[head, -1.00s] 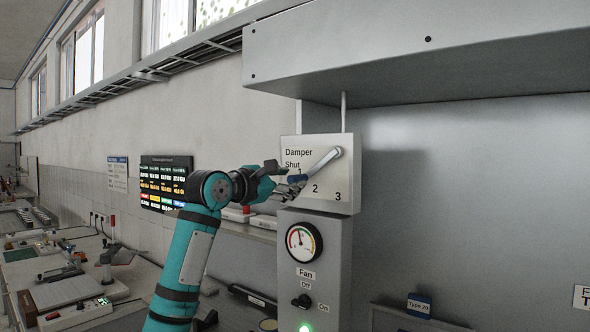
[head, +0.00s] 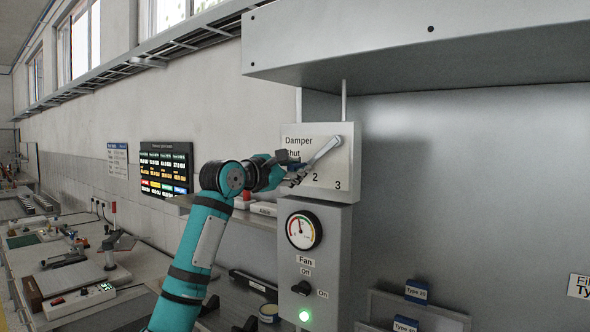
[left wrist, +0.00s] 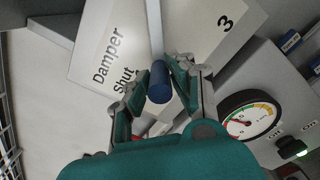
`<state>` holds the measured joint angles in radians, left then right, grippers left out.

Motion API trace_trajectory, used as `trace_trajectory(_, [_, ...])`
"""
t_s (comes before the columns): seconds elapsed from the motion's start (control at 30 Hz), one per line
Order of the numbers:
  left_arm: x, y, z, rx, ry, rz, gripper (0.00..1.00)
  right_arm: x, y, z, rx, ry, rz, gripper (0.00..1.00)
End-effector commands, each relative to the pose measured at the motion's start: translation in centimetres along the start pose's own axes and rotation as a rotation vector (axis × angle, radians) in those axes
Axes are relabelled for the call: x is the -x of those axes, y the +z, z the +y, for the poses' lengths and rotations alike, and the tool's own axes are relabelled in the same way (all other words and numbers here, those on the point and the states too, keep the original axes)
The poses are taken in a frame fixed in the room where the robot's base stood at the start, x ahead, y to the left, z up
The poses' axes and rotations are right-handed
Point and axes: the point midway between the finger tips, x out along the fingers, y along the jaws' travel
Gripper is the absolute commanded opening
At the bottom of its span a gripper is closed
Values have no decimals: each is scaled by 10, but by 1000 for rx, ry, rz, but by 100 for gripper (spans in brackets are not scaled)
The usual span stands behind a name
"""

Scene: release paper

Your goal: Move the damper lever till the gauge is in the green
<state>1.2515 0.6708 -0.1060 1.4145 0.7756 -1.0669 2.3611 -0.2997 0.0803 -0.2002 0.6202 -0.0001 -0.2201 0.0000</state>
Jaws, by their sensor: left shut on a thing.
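The damper lever (head: 322,151) is a silver bar on the white damper panel (head: 327,183), slanting down-left from its pivot toward the "Shut" mark. Its blue grip shows in the left wrist view (left wrist: 159,82). My left gripper (head: 296,174) is shut on this grip, with a finger on each side; in the head view the fingers hide part of it. The round gauge (head: 303,230) is below the panel, with a coloured arc; its needle points up and slightly left in the head view. The gauge also shows in the left wrist view (left wrist: 250,117). My right gripper is out of view.
Below the gauge are a black fan knob (head: 302,288) and a lit green lamp (head: 304,316). A grey metal hood (head: 420,50) overhangs at upper right. A shelf with boxes (head: 263,209) lies behind my arm, and a cluttered bench (head: 75,275) runs along the left.

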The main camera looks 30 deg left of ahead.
Motion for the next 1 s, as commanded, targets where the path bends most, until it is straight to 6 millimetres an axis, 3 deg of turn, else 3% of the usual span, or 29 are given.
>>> trace_trajectory(0.27, [0, 0, -1, 5, 0, -1, 0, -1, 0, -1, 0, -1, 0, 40])
trace_trajectory(0.53, [0, -2, -18, 155, -2, -5, 0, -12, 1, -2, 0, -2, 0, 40])
trace_trajectory(0.87, [0, -3, -19, 175, -2, 2, 0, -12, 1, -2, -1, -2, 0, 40])
trace_trajectory(0.9, [0, -3, -19, 175, -2, 2, 24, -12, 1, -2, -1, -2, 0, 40])
trace_trajectory(1.0, [0, -3, -19, 175, -2, 3, 38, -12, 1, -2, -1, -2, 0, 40])
